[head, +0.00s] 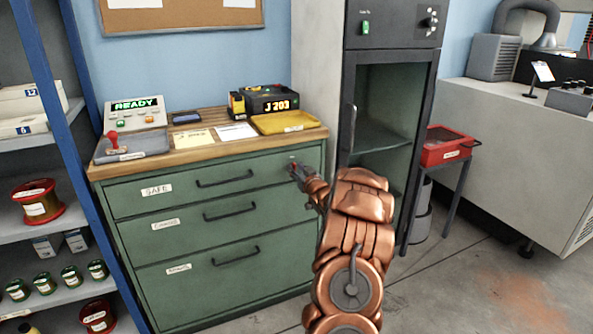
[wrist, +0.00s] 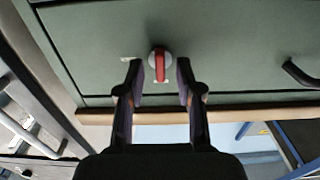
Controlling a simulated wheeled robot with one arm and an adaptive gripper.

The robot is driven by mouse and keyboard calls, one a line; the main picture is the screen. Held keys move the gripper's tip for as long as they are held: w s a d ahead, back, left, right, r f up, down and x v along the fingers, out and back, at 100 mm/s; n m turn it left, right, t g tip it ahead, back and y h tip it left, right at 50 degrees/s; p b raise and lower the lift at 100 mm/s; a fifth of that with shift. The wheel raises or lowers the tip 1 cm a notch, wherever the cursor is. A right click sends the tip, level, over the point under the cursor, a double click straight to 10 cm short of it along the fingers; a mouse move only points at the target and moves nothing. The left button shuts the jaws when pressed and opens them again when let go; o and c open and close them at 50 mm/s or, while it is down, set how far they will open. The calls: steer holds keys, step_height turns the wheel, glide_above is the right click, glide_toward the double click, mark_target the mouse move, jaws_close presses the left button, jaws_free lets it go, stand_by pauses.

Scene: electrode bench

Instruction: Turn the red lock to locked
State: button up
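The red lock (wrist: 160,66) is a red bar on a round pale knob on the green drawer front (wrist: 100,40). In the wrist view its bar stands nearly upright. A small light mark sits left of the knob, and another is just below it; I cannot read them. My gripper (wrist: 160,72) is open, one finger on each side of the lock in the picture, with gaps to both sides. I cannot tell contact or depth. In the head view my gripper (head: 297,171) is at the top drawer's right end and mostly hides the lock.
The green cabinet (head: 225,265) has three drawers with dark handles, the top one labelled SAFE, all shut. A yellow tray (head: 289,123) and a READY device (head: 135,114) stand on its wooden top. A tall grey cabinet (head: 395,100) stands close at the right.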

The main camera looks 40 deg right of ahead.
steer(key=shift+w, duration=0.1)
jaws_close()
stand_by(0.3)
stand_by(0.4)
